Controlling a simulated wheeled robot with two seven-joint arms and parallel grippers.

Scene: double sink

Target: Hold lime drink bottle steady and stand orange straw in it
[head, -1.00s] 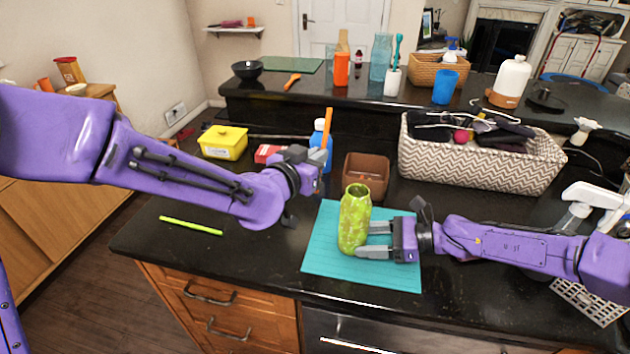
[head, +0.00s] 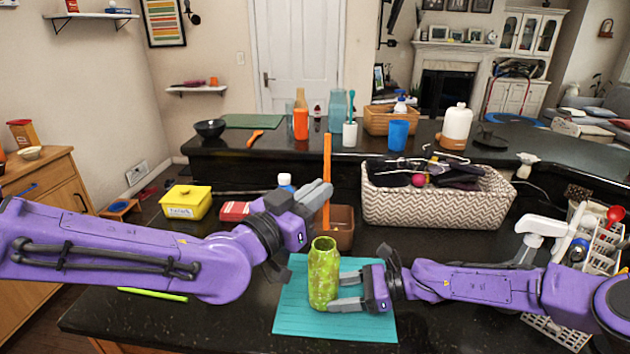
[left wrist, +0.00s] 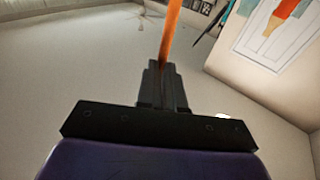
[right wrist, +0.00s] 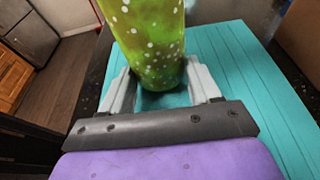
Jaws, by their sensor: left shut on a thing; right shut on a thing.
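The lime drink bottle (head: 323,270) stands upright on the teal mat (head: 300,325), its open mouth facing up. My right gripper (head: 338,290) is shut on its lower part from the right; the right wrist view shows a finger on each side of the bottle (right wrist: 155,45). My left gripper (head: 322,192) is shut on the orange straw (head: 327,160) and holds it about upright. The straw's lower end shows just above the bottle's mouth, seemingly apart from it. In the left wrist view the straw (left wrist: 170,30) rises from between the closed fingers.
A brown box (head: 341,236) stands just behind the bottle. A patterned basket (head: 435,207) is behind my right arm. A lime-green straw (head: 152,294) lies on the dark counter at left. A yellow tub (head: 186,203) and a red box (head: 235,211) stand behind my left arm.

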